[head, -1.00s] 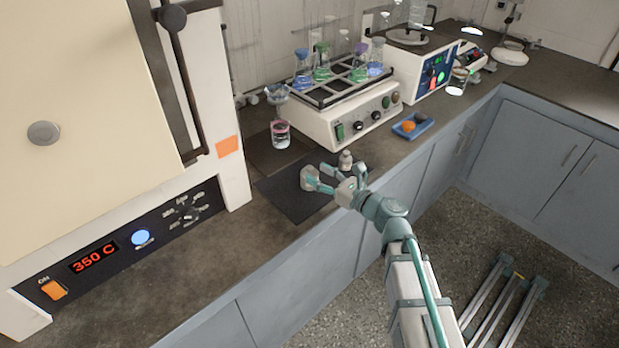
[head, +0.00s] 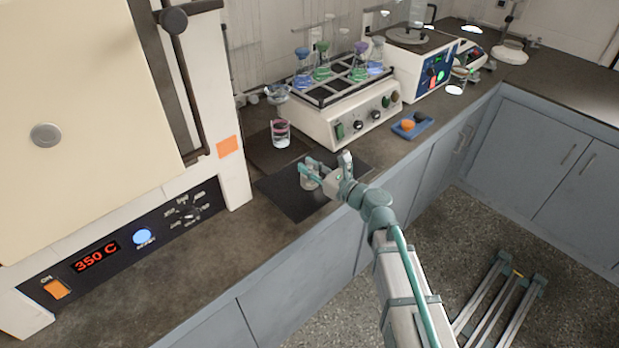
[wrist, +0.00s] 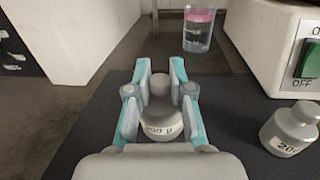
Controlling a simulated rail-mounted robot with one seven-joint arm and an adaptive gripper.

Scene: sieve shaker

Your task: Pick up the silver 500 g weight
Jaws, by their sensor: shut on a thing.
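The silver weight (wrist: 160,122) stands on the dark mat in the wrist view, its label partly hidden and reading about "500 g". My gripper (wrist: 161,82) is shut on its round knob, one finger on each side. In the head view the weight (head: 308,183) shows just below my gripper (head: 312,168), mostly covered by the fingers. It appears upright on the mat; I cannot see any gap beneath it. A second, smaller silver weight (wrist: 293,130), marked about "200", stands to the right, apart from my gripper.
The dark mat (head: 290,200) lies near the counter's front edge. A beaker with pink-topped liquid (head: 280,135) stands behind. A white shaker with flasks (head: 345,120) is behind to the right, and a blue tray (head: 412,127) sits farther right. The large oven (head: 90,130) stands at left.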

